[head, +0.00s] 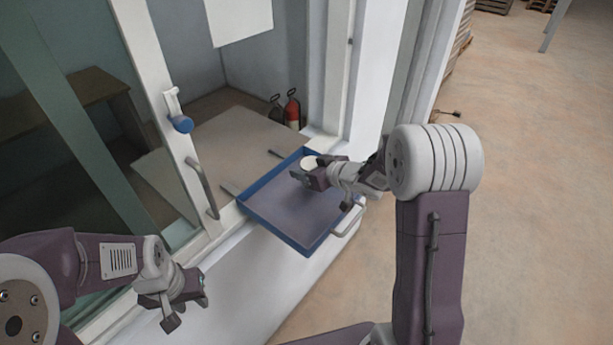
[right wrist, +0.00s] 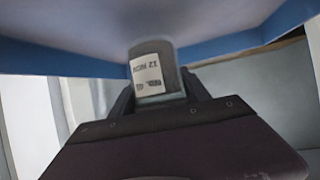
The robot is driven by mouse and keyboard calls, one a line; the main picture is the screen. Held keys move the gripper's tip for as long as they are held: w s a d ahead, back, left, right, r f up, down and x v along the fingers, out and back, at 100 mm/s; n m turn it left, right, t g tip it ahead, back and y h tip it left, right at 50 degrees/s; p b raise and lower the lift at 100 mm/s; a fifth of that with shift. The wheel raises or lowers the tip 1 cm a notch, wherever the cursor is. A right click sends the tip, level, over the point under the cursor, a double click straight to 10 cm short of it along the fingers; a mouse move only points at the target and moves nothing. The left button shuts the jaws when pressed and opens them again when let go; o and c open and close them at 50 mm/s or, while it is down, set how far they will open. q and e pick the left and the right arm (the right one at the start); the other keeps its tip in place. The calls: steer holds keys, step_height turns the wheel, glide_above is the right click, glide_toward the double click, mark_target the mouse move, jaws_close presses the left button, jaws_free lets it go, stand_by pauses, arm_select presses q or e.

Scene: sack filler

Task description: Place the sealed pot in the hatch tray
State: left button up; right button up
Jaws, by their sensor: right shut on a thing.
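The sealed pot (right wrist: 154,80) is a small grey container with a white printed label in the right wrist view. In the head view its pale round top (head: 309,162) shows at my right gripper. My right gripper (head: 308,174) is shut on the pot, over the far part of the blue hatch tray (head: 268,180). The tray's blue wall also shows in the right wrist view (right wrist: 232,43). I cannot tell whether the pot touches the tray floor. My left gripper (head: 203,288) is at the lower left, away from the tray, and its fingers are too unclear to judge.
The hatch window frame (head: 168,120) with a blue-knobbed latch (head: 181,123) and a grey handle (head: 202,188) stands left of the tray. A red fire extinguisher (head: 292,110) stands behind the window. The tray floor in front of my right gripper is bare. Open floor lies to the right.

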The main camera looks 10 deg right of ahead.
step_height(320, 180, down, 2)
steer(key=shift+f, duration=0.1)
steer(key=shift+w+f, duration=0.3)
arm_select(q)
steer(key=shift+w+f, duration=0.25)
steer(key=shift+f, duration=0.2)
steer(key=shift+s, duration=0.1)
arm_select(e)
steer(key=shift+s, duration=0.15)
steer(key=shift+s, duration=0.1)
steer(key=o, duration=1.2)
steer(key=shift+o, duration=1)
steer(key=shift+f, duration=0.1)
arm_select(q)
steer(key=shift+f, duration=0.1)
